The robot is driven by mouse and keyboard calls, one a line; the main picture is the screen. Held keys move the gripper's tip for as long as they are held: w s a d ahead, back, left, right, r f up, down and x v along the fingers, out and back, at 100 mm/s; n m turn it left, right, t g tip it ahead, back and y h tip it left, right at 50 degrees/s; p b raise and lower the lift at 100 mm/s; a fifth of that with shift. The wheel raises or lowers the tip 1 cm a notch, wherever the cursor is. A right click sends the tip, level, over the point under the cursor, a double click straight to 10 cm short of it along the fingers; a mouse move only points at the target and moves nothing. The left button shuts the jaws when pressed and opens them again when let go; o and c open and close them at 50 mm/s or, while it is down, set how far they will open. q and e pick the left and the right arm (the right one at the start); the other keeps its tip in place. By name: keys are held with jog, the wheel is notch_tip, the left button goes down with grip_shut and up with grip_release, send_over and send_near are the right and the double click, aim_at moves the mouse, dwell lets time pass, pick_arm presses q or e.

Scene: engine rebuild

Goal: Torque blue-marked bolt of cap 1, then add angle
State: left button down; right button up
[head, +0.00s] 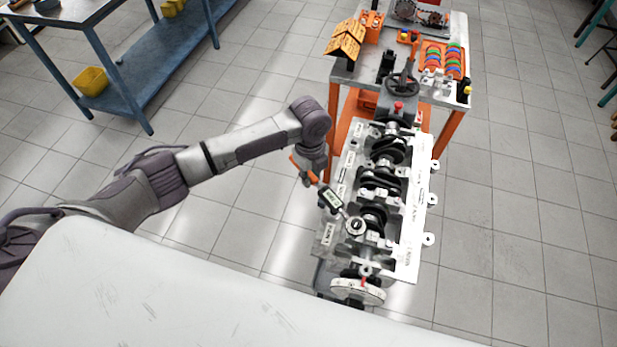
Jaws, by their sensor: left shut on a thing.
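The engine block (408,245) stands with its crankshaft (370,219) and bearing caps facing up. My left gripper (309,179) is at the block's left side, shut on the orange handle of a torque wrench (331,199). The wrench has a dark digital display and slants down to the right. Its round head (355,226) is over the near part of the crankshaft, by a bearing cap. I cannot tell whether it sits on a bolt, and no blue mark is clear there. My right gripper is not in view.
A white disc with a red mark (358,291) is at the block's near end. Behind the block, a cart (345,75) carries orange holders and a tray of coloured rings (442,58). A blue workbench (150,70) stands at the upper left.

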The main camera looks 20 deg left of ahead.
pick_arm(q)
jog(key=shift+w+d, duration=0.2)
jog(key=shift+w, duration=0.1)
dwell(0.4)
jog(key=shift+w+d+r+m+b, duration=0.1)
jog(key=shift+w+d+m+b, duration=0.45)
jog(key=shift+m+b, duration=0.2)
jog(key=shift+w, duration=0.15)
jog(key=shift+w+d+m+b, duration=0.5)
jog(key=shift+d+m+b, duration=0.05)
jog(key=shift+b, duration=0.15)
jog(key=shift+w+d+m, duration=0.55)
jog(key=shift+d+m, duration=0.05)
jog(key=shift+d, duration=0.1)
dwell(1.8)
jog(key=shift+w+d+m+b, duration=0.3)
jog(key=shift+d+m+b, duration=0.1)
jog(key=shift+d+b, duration=0.1)
jog(key=shift+w+d+m+b, duration=0.3)
jog(key=shift+d+m+b, duration=0.1)
jog(key=shift+d, duration=0.1)
dwell(2.2)
